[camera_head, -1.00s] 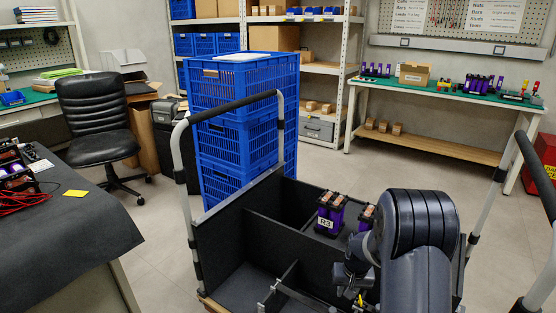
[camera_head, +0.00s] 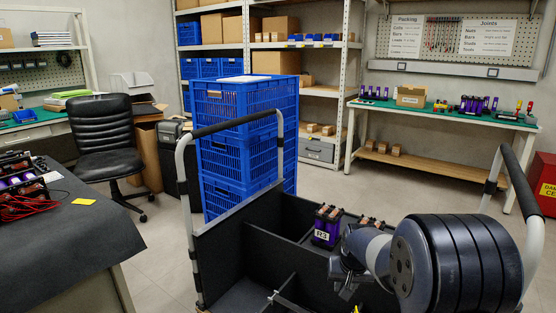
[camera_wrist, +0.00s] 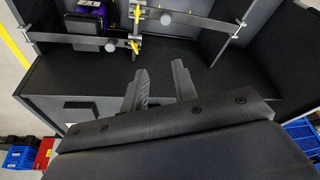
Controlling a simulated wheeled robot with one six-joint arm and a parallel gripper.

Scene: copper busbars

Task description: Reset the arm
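My gripper shows clearly in the wrist view (camera_wrist: 161,86), with its two grey fingers apart and nothing between them. It hangs over the dark inside of the cart, near a metal crossbar with yellow clips. In the camera_head view my dark arm joint fills the lower right, and the fingers are too small and overlapped to make out. A purple and black module marked R3 (camera_head: 326,228) stands in a cart compartment, left of my arm. A purple-and-black module (camera_wrist: 86,22) also shows behind the crossbar in the wrist view.
The black cart (camera_head: 270,260) has tall handles at both ends, the right one (camera_head: 522,185) close to my arm. Stacked blue crates (camera_head: 245,150) stand behind it. A green-topped bench (camera_head: 440,113) is at the back right, a dark-covered table (camera_head: 80,230) at the left.

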